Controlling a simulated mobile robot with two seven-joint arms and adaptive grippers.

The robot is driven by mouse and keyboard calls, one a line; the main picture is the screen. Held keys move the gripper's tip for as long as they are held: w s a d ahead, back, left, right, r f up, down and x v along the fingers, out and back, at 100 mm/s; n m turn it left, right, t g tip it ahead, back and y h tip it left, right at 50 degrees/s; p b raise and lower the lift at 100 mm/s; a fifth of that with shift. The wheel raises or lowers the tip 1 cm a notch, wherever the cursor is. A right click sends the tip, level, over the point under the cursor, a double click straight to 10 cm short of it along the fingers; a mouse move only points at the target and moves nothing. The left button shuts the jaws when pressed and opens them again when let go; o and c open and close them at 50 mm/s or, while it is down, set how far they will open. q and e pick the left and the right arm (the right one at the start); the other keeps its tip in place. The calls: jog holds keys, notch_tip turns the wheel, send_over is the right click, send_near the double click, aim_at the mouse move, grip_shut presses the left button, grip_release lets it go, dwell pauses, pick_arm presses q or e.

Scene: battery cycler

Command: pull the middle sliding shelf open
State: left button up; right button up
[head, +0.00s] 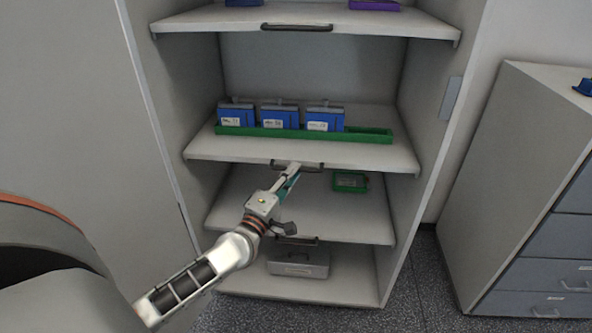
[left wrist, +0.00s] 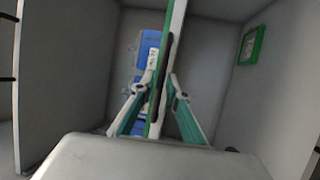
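The middle sliding shelf (head: 211,148) is a light grey board in the open cabinet, bearing a green tray (head: 371,136) with three blue battery blocks (head: 280,117). Its dark handle (head: 312,167) is at the centre of its front edge. My left gripper (head: 292,171) is at this handle, partly covering it. In the left wrist view the handle (left wrist: 166,70) lies between the tips of my left gripper (left wrist: 160,85); a blue block (left wrist: 148,48) shows behind. Whether the fingers press on the handle cannot be told. My right gripper is not in view.
An upper shelf (head: 400,25) and a lower shelf (head: 345,222) have similar handles. The lower one holds a small green-framed item (head: 350,181). A grey box (head: 298,262) sits at the cabinet bottom. A drawer cabinet (head: 505,175) stands right. Floor shows between the cabinets.

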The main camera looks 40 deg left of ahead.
pick_arm(q)
jog(key=shift+x, duration=1)
grip_shut()
jog(key=shift+s+d, duration=0.1)
jog(key=shift+d, duration=0.05)
